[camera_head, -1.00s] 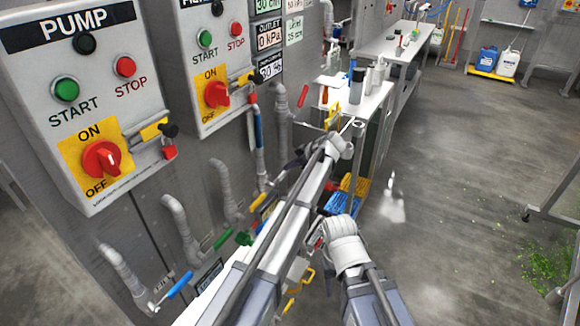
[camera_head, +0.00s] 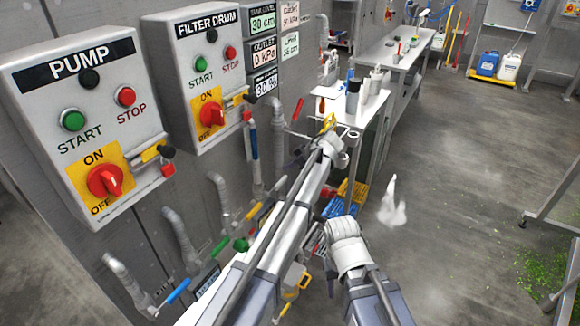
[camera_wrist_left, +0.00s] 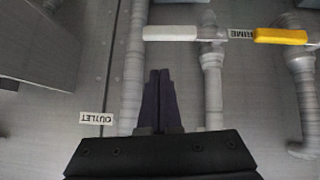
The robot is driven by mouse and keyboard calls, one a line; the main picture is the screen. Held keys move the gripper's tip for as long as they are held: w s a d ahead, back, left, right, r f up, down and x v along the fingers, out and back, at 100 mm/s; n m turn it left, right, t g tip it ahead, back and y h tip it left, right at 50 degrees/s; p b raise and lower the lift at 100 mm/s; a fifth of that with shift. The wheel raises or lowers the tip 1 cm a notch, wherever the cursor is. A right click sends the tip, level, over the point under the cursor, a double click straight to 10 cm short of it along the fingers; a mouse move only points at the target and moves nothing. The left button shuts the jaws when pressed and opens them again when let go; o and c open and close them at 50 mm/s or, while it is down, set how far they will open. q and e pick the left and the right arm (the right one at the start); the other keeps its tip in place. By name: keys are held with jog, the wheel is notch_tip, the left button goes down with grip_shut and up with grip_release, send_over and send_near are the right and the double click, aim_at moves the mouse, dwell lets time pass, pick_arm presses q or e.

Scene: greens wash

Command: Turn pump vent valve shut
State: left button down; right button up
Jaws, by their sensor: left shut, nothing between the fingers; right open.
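No readable vent label shows, so I cannot tell which handle is the pump vent valve. In the left wrist view a white lever handle (camera_wrist_left: 170,33) and a yellow lever handle (camera_wrist_left: 280,36) lie level across grey pipes, by a PRIME label (camera_wrist_left: 241,33). My left gripper (camera_wrist_left: 160,74) is shut and empty in front of the wall, below the white handle and apart from it. In the head view it is mostly hidden behind its wrist. My right gripper (camera_head: 317,240) is open, low at the centre, partly hidden by its wrist. Blue (camera_head: 178,291) and green (camera_head: 222,245) valve handles are at lower left.
The PUMP box (camera_head: 140,105) and FILTER DRUM box (camera_head: 170,45) are on the wall at left. An OUTLET label (camera_wrist_left: 96,118) shows in the left wrist view. A white table (camera_head: 372,105) with bottles stands beyond my arms.

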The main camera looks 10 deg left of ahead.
pick_arm(q)
jog(key=p+v, duration=0.4)
jog(key=v, duration=0.4)
jog(key=shift+w+r+p, duration=0.2)
jog(key=shift+p, duration=0.2)
jog(key=s+a+f+m+g+h, duration=0.1)
jog(key=s+a+f+m+h, duration=0.3)
jog(key=s, duration=0.7)
jog(key=s+a+m+g+h, duration=0.15)
jog(key=s+m, duration=0.35)
jog(key=s, duration=0.6)
jog(key=s+a+f+m+g+h, duration=0.1)
jog(key=s+a+f+m+h, duration=0.3)
jog(key=s, duration=0.6)
jog(key=s+d+m+y, duration=0.1)
jog(key=s+d+m, duration=0.1)
jog(key=d, duration=0.3)
jog(key=s+d+r+m+g+y, duration=0.1)
jog(key=s+d+m, duration=0.1)
jog(key=s+d, duration=0.2)
jog(key=d, duration=0.2)
jog(key=shift+d+r+m, duration=0.3)
jog(key=shift+m, duration=0.1)
jog(key=shift+a+y, duration=0.1)
jog(key=shift+y, duration=0.15)
